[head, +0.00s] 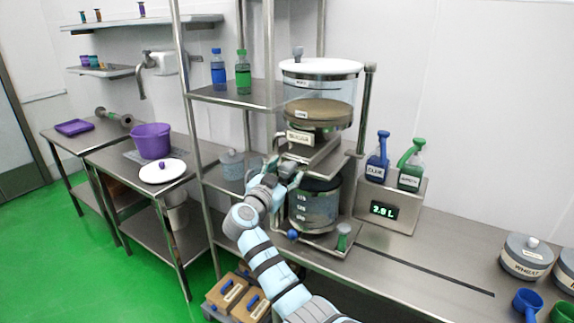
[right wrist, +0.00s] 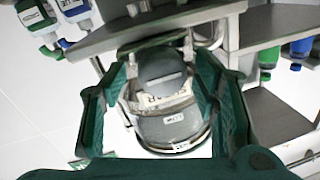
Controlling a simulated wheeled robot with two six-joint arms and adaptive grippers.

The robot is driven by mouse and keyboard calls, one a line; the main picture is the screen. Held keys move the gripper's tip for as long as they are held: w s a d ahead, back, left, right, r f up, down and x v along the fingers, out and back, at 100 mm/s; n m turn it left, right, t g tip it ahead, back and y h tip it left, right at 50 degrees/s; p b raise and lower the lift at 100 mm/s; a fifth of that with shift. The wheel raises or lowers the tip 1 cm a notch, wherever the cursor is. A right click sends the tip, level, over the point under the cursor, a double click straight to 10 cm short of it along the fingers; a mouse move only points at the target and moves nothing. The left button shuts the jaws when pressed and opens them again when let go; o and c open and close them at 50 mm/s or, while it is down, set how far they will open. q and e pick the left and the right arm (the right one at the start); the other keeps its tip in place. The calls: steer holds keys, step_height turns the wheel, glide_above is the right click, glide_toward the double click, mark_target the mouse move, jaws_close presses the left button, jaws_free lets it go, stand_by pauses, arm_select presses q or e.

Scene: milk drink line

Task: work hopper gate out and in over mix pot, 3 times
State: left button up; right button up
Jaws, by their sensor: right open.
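The hopper (head: 318,112) is a clear cylinder with a white lid and tan contents, held on a steel stand. Its steel gate (head: 312,153) sits beneath it, below a labelled neck. The mix pot (head: 316,207) is a clear dark-topped vessel directly under the gate. My right gripper (head: 279,174) is at the front left of the gate, open; whether it touches the gate's handle is unclear. In the right wrist view, the open green fingers (right wrist: 163,105) stand either side of the labelled hopper (right wrist: 168,122), seen upside down. My left gripper is not in view.
A scale (head: 390,207) reading about 2.9 L stands to the right, with blue and green bottles on it. A shelf post (head: 196,150) is close on the left. The bench between is mostly clear.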

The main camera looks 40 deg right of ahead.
steer(key=shift+w+d, duration=0.3)
steer(key=shift+d, duration=0.3)
jaws_close()
steer(key=shift+a+f, duration=0.1)
steer(key=shift+a, duration=0.15)
steer(key=b+v, duration=0.3)
steer(key=v, duration=0.3)
steer(key=shift+w+a, duration=0.2)
steer(key=shift+a, duration=0.35)
jaws_free()
steer(key=shift+a, duration=0.15)
